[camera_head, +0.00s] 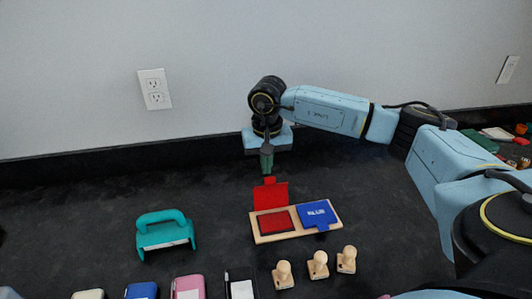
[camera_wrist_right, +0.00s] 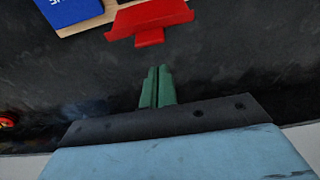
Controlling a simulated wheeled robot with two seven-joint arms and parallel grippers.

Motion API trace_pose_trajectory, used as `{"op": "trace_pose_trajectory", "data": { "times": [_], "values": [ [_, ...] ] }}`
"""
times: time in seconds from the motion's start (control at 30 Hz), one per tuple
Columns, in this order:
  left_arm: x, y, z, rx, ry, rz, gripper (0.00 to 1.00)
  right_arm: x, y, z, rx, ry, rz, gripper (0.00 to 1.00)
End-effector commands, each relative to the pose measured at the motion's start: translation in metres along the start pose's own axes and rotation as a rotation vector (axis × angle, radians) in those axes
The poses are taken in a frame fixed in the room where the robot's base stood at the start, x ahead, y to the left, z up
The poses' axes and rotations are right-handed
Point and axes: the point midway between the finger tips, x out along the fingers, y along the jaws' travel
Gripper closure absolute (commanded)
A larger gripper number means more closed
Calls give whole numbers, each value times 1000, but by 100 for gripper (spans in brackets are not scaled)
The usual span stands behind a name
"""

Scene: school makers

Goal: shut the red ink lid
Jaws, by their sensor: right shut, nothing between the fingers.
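The red ink lid (camera_head: 270,195) stands raised at the back edge of its red ink pad (camera_head: 276,222), so that pad is uncovered. Its tab points up and back, towards my right gripper (camera_head: 267,163). The lid also shows in the right wrist view (camera_wrist_right: 150,18), just beyond the fingertips. My right gripper's green fingers (camera_wrist_right: 158,88) are shut and empty, pointing down behind the lid; a small gap shows between fingers and tab in the wrist view. The blue lid (camera_head: 318,213) lies flat on the right half of the same wooden base (camera_head: 285,238). My left gripper is not in view.
Several wooden stamps (camera_head: 317,265) stand in front of the base. A teal hole-punch-like tool (camera_head: 165,232) is at the left. Coloured boxes and a notepad line the front edge. A wall (camera_head: 215,70) rises behind; the dark table between is clear.

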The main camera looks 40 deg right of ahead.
Motion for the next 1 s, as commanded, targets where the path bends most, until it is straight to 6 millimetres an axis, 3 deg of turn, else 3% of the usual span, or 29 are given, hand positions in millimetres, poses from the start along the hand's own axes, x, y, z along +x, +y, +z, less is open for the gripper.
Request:
{"op": "trace_pose_trajectory", "data": {
  "times": [0.33,0.87,1.0],
  "values": [
    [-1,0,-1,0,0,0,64,-11,1,25,1,1,1,100],
    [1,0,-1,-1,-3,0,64,-11,-5,24,-4,17,0,100],
    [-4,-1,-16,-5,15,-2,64,-12,-15,19,-14,50,-2,100]
  ]
}}
